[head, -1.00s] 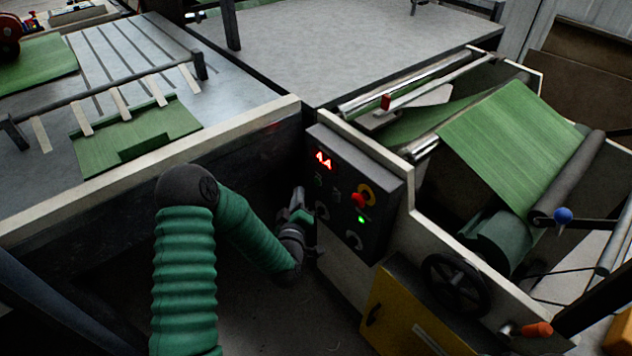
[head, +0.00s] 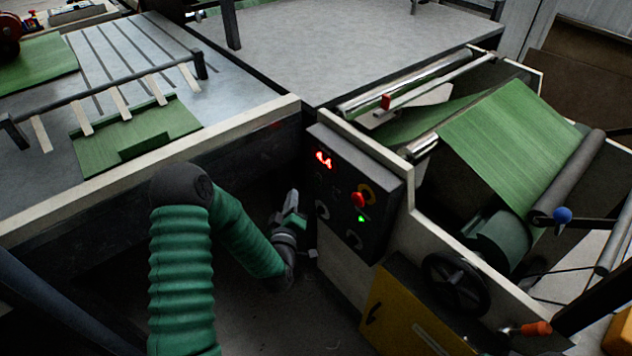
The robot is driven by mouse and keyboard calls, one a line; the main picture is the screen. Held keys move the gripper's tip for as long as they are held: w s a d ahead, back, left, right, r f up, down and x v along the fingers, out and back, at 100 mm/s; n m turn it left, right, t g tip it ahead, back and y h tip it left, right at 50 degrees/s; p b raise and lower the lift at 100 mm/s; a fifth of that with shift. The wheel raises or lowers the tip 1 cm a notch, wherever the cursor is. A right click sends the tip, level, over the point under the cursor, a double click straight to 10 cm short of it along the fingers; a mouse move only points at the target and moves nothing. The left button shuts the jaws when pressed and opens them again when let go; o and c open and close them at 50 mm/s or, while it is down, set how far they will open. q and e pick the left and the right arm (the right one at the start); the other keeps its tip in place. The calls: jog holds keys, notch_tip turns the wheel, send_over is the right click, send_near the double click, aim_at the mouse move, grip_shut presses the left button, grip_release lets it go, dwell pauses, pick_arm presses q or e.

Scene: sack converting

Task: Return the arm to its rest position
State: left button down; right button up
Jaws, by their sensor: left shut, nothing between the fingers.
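My left arm, in a green ribbed sleeve, comes up from the bottom left and bends down to the right. My left gripper (head: 293,200) is shut and empty. In the picture it lies just left of the dark control panel (head: 352,194), apart from it. The panel carries a lit red display (head: 324,160), a red button on a yellow ring (head: 359,198), a green light (head: 361,219) and several dark knobs. My right gripper is not in view.
Right of the panel stands a machine with a green sheet (head: 511,146) over rollers, a black handwheel (head: 455,283), an orange handle (head: 536,328) and a yellow door (head: 404,312). A slatted table (head: 140,62) with green sacks lies behind the arm. Open floor shows below the gripper.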

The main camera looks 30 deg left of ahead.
pick_arm(q)
jog(key=s+d+f+m+g+h, duration=0.1)
jog(key=s+d+m+g+h, duration=0.15)
jog(key=d+m, duration=0.3)
jog(key=s+d+f+m+g+h, duration=0.1)
jog(key=d+f+m+g+h, duration=0.2)
jog(key=d, duration=0.4)
jog(key=s+d+r+m+g+h, duration=0.1)
jog(key=s+d+r+m+g, duration=0.2)
jog(key=s, duration=0.6)
jog(key=s+d+r+m+g, duration=0.1)
jog(key=s+m+g, duration=0.3)
jog(key=s, duration=0.5)
notch_tip(320, 180, up, 15)
jog(key=n+p, duration=0.1)
jog(key=p, duration=1.4)
jog(key=shift+g, duration=0.35)
jog(key=shift+s, duration=0.1)
dwell(0.6)
